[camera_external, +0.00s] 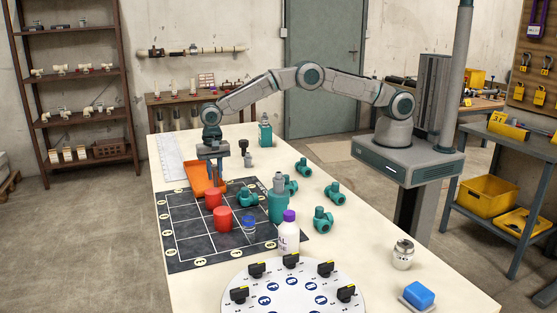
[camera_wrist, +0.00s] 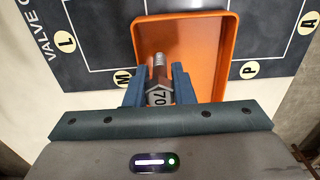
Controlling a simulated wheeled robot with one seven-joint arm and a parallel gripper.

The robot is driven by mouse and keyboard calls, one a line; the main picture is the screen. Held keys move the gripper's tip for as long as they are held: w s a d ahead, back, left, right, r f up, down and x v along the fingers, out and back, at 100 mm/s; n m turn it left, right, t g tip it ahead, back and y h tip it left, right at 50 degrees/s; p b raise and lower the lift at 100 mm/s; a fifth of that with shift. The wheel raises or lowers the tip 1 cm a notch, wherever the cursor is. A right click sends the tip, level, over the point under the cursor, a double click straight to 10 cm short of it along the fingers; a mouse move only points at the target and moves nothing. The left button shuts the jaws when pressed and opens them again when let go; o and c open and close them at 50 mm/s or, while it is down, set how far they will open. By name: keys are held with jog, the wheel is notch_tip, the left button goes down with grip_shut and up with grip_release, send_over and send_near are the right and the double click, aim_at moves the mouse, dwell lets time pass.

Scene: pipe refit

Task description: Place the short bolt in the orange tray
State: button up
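A grey metal bolt (camera_wrist: 158,72) with a threaded shank and "70" on its head sits between the fingers of my gripper (camera_wrist: 157,84) in the wrist view. The fingers appear closed against both sides of its head. The orange tray (camera_wrist: 215,65) lies beyond and under the bolt, whose shank overlaps its left part in the picture. In the external view my gripper (camera_external: 214,183) points down at the orange tray (camera_external: 196,172). The bolt cannot be made out there, and I cannot tell whether it touches the tray floor.
The tray rests at the far edge of a dark grid mat (camera_external: 190,247). Red cups (camera_external: 223,218), green fittings (camera_external: 322,220), a green bottle (camera_external: 278,204) and a white bottle (camera_external: 289,238) stand nearby. A dial board (camera_external: 290,300) and a blue block (camera_external: 418,294) lie nearer.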

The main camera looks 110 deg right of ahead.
jog(key=o, duration=0.3)
jog(key=shift+o, duration=0.2)
